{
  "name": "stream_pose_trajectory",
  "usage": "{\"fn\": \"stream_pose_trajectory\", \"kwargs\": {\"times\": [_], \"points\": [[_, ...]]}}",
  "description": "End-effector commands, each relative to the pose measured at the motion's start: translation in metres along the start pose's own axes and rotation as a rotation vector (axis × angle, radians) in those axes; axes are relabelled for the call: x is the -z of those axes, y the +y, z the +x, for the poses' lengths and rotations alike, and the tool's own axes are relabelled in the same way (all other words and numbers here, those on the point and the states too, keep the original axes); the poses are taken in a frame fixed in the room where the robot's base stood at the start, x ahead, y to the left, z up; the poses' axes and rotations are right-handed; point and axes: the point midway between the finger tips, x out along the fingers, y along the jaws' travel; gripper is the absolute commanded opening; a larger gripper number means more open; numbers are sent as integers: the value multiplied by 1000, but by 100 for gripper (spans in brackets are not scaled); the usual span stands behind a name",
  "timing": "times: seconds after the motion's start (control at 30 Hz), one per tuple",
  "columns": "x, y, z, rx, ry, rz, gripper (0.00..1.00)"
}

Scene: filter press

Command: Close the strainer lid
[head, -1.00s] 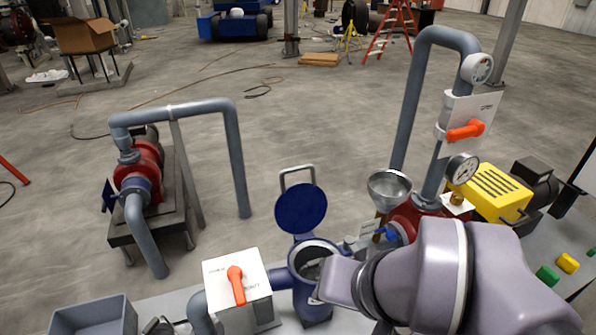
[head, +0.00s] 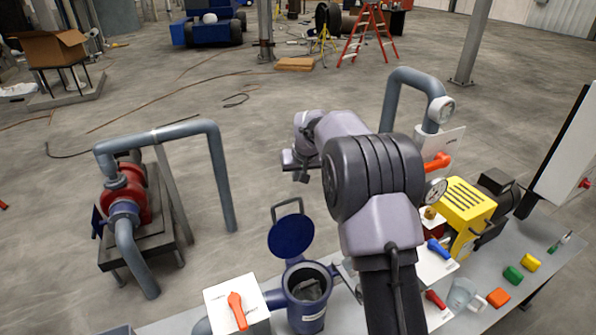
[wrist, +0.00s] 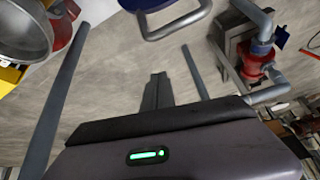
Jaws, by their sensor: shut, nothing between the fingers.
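The strainer (head: 306,312) is a dark blue pot at the front of the bench in the head view, its mouth uncovered and something grey inside. Its round blue lid (head: 291,238) stands raised on the far side of the mouth, with a grey loop handle (head: 286,206) on its outer end. In the wrist view the lid's edge (wrist: 180,14) and the handle (wrist: 150,33) show at the top. My gripper (head: 301,177) is beyond and above the lid in the head view, apart from it. In the wrist view my gripper (wrist: 158,76) has its dark fingers shut and empty.
A white box with an orange lever (head: 237,300) stands left of the strainer. My arm covers part of the bench to the right. A pump with grey pipes (head: 135,200) stands at left; the floor between is open.

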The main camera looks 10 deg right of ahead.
Motion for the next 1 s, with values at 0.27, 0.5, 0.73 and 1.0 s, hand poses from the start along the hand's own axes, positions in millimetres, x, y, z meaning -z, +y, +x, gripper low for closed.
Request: {"fn": "stream_pose_trajectory", "kwargs": {"times": [0.27,0.5,0.73,1.0], "points": [[-18,0,31,0,0,-1,0],[-37,0,23,0,0,0,0],[-38,0,22,0,0,0,0],[-38,-7,24,3,19,1,0]]}}
